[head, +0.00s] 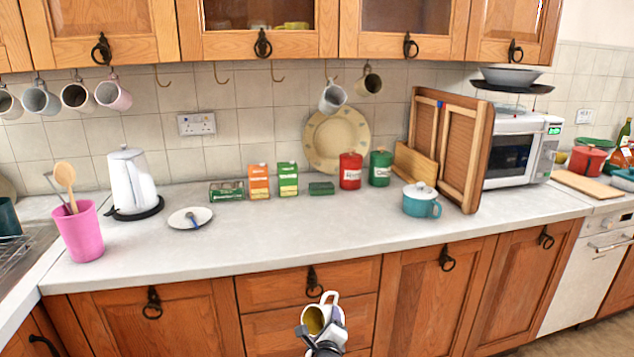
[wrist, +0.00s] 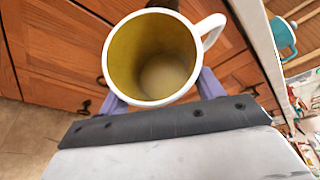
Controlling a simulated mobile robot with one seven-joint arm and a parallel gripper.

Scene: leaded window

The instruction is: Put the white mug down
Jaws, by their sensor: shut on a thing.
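The white mug (head: 316,318) has a yellow inside and a white handle. My gripper (head: 325,335) is shut on it and holds it in front of the drawers, below the level of the worktop. In the wrist view the mug (wrist: 152,55) sits between my gripper's fingers (wrist: 155,95), its open mouth facing the camera and its handle to the upper right. The inside looks empty. The pale worktop (head: 330,220) lies beyond and above the mug in the head view.
The worktop's front middle is clear. A small plate (head: 190,219), green tin (head: 321,188), red canister (head: 350,171) and teal pot (head: 421,201) stand farther back. A pink utensil holder (head: 79,232) is at left. Several mugs hang from hooks under the cupboards.

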